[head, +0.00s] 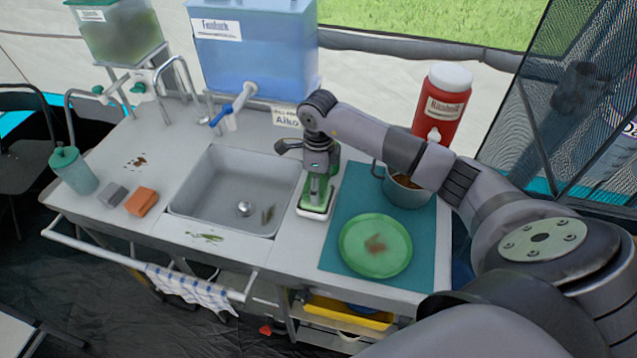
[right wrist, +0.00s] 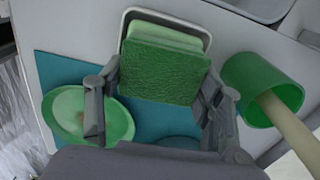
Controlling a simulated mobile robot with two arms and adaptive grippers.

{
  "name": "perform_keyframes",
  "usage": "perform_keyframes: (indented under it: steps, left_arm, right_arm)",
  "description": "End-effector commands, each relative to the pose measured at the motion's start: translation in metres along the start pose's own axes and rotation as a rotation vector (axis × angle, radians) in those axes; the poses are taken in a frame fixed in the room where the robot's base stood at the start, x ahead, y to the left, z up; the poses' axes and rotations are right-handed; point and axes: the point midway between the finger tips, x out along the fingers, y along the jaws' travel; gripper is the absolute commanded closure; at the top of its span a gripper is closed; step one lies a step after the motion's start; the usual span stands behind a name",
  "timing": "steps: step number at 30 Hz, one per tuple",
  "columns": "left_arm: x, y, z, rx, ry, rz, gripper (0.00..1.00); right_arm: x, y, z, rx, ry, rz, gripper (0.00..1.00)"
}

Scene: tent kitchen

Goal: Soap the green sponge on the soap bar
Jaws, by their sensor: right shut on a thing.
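The green sponge (right wrist: 165,72) is held between the fingers of my right gripper (right wrist: 160,98), which is shut on it. In the head view my right gripper (head: 318,172) points down over the counter just right of the sink, with the sponge (head: 316,190) below it. A pale green soap bar (right wrist: 172,35) lies in a white dish (right wrist: 150,12), partly hidden behind the sponge. The dish (head: 314,215) also shows under the sponge in the head view. I cannot tell whether sponge and bar touch. My left gripper is out of view.
A stained green plate (head: 376,246) and a pot (head: 405,190) stand on a teal mat (head: 337,248) to the right. The sink (head: 226,182) is to the left.

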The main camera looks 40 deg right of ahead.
Motion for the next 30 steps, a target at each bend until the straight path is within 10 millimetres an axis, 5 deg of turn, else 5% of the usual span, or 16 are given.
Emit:
perform_keyframes:
  steps: [30]
  left_arm:
    - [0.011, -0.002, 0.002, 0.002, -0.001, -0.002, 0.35]
  right_arm:
    - [0.013, 0.000, 0.000, 0.000, 0.000, 0.000, 0.61]
